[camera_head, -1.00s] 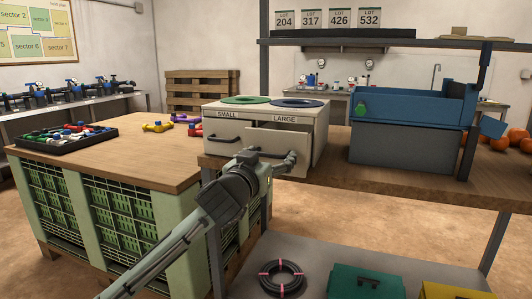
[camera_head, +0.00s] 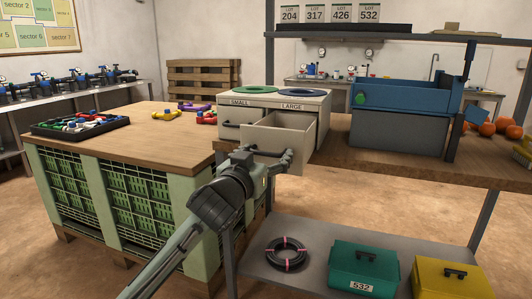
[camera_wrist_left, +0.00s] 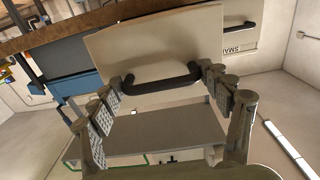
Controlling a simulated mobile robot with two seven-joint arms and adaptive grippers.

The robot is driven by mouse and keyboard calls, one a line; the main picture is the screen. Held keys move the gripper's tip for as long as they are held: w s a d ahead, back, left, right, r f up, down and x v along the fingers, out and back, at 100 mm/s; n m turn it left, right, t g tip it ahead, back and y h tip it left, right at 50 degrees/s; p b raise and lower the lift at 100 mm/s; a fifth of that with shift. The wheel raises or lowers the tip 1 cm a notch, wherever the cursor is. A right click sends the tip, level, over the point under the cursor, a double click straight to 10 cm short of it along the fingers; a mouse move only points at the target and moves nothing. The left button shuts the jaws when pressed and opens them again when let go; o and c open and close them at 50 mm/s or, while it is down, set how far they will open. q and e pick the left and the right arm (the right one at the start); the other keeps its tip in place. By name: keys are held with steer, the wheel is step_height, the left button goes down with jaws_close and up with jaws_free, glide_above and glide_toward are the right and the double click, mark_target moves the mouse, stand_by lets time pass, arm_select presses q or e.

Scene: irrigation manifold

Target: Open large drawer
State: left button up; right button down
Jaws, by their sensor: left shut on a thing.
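The large drawer (camera_head: 282,133) sits under the LARGE label in the right half of a small white cabinet (camera_head: 301,117). It stands pulled out, and its inside shows. My left gripper (camera_head: 288,158) is at the drawer's front, shut on its handle. In the left wrist view, the black handle (camera_wrist_left: 162,79) lies across between the two fingers of my left gripper (camera_wrist_left: 165,90). The small drawer (camera_head: 233,133) beside it is shut. My right gripper is in neither view.
A blue bin (camera_head: 408,98) stands right of the cabinet on the wooden bench. A wooden table (camera_head: 130,140) with a black tray (camera_head: 80,125) of fittings is at left. Below are a hose coil (camera_head: 286,252), a green box (camera_head: 363,268) and a yellow box (camera_head: 453,280).

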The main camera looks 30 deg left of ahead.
arm_select(q)
steer(key=shift+d, duration=0.1)
steer(key=o, duration=1.4)
steer(key=v, duration=0.7)
steer(key=shift+s, duration=0.2)
steer(key=shift+f, duration=0.1)
